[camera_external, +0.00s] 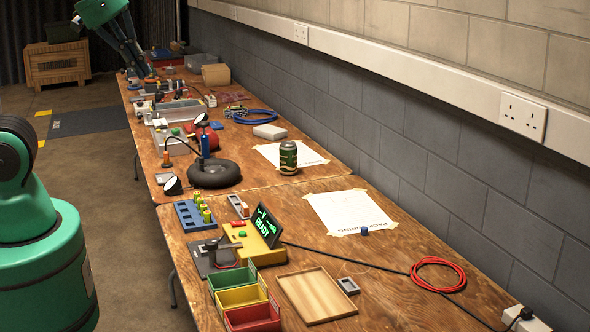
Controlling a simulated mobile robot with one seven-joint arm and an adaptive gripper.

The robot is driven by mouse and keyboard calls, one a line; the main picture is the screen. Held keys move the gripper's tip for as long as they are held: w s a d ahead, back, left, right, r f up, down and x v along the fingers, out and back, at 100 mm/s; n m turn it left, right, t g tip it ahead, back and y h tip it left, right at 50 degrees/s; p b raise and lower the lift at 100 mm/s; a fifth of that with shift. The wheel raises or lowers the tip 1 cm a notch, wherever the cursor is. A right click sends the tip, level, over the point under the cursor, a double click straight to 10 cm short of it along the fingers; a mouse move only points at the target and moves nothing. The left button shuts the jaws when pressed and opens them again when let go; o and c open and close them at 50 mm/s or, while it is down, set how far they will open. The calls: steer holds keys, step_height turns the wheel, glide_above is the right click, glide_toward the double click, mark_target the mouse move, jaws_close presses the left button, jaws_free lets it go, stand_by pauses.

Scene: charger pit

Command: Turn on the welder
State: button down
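The likely welder is a yellow box (263,247) on the near table, left of centre. Its tilted black screen (267,226) shows green text that reads "READY". Small red and green buttons show on its top. A dark plate with a black clamp-like part (212,252) sits at its left side. I cannot be sure that this box is the welder. My gripper (146,72) shows at the top left, its dark fingers pointing down near the far tables, well away from the box. The fingers overlap, so their opening is unclear.
Green, yellow and red bins (233,297) stand in front of the box, beside a wooden tray (315,296). A blue battery holder (193,215) stands behind it. A black cable runs right, past a red cable coil (438,274). A can (288,158) and black ring (214,174) stand farther back.

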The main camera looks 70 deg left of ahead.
steer(key=w+d+f+n+g+p, duration=0.1)
steer(key=w+d+n, duration=0.4)
steer(key=w+d, duration=0.8)
steer(key=w+d+f+n+g+p, duration=0.1)
steer(key=w+d+n, duration=0.3)
steer(key=w+d, duration=0.9)
steer(key=w+d+f+n, duration=0.3)
steer(key=d+f, duration=0.5)
steer(key=d, duration=0.2)
steer(key=w+d+f+n+g+p, duration=0.1)
steer(key=w+d+f+n, duration=0.1)
steer(key=d+f, duration=0.6)
steer(key=w+d+f+n+g+p, duration=0.1)
steer(key=w+d+f+n, duration=0.2)
steer(key=d+f, duration=0.5)
steer(key=d, duration=0.5)
steer(key=shift+w+f+n, duration=0.3)
steer(key=shift+f, duration=0.05)
steer(key=shift+f, duration=0.1)
steer(key=f, duration=0.4)
steer(key=w+f, duration=0.1)
steer(key=f, duration=0.4)
steer(key=w+f, duration=0.1)
steer(key=f, duration=0.3)
steer(key=shift+f+b, duration=0.3)
steer(key=shift+f, duration=0.05)
